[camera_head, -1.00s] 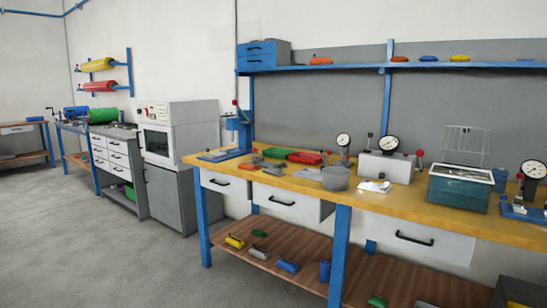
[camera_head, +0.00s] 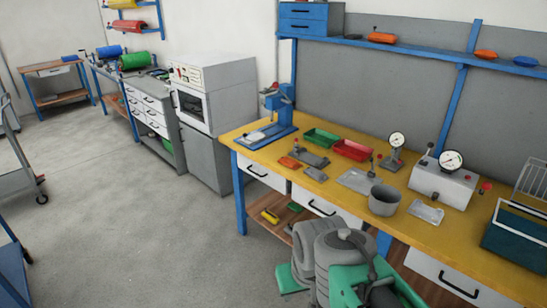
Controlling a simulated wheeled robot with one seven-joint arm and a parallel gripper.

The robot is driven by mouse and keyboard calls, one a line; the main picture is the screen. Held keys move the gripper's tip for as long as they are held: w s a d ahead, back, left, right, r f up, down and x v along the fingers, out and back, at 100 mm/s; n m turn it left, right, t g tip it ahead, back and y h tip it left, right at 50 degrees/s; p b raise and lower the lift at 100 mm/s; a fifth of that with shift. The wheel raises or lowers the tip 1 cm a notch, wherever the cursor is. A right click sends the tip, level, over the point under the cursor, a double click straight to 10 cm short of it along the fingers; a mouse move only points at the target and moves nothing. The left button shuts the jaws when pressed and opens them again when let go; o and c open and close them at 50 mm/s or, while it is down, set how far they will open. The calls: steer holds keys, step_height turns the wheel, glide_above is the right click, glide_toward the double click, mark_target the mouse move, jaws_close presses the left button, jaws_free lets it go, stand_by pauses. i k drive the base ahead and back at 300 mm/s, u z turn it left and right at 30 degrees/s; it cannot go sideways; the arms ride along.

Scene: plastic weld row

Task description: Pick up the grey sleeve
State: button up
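I cannot tell for certain which thing is the grey sleeve. Small grey pieces lie on the yellow-topped workbench (camera_head: 440,240): a flat dark grey piece (camera_head: 311,158) beside the green tray, and a smaller grey piece (camera_head: 316,174) in front of it. A grey round pot (camera_head: 384,200) stands nearer the bench's front edge. The lower shelf is partly hidden by a bulky grey and green body at the bottom of the view. I cannot make out my gripper's fingers.
A green tray (camera_head: 321,137), a red tray (camera_head: 352,150), a blue press (camera_head: 280,112) and dial gauges stand along the bench. A white oven (camera_head: 215,95) is left of it. Open grey floor (camera_head: 150,220) lies left; a cart (camera_head: 20,170) stands at the left edge.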

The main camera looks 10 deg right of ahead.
mark_target(316, 173)
steer(key=u, duration=0.05)
steer(key=i, duration=1.95)
steer(key=z, duration=0.2)
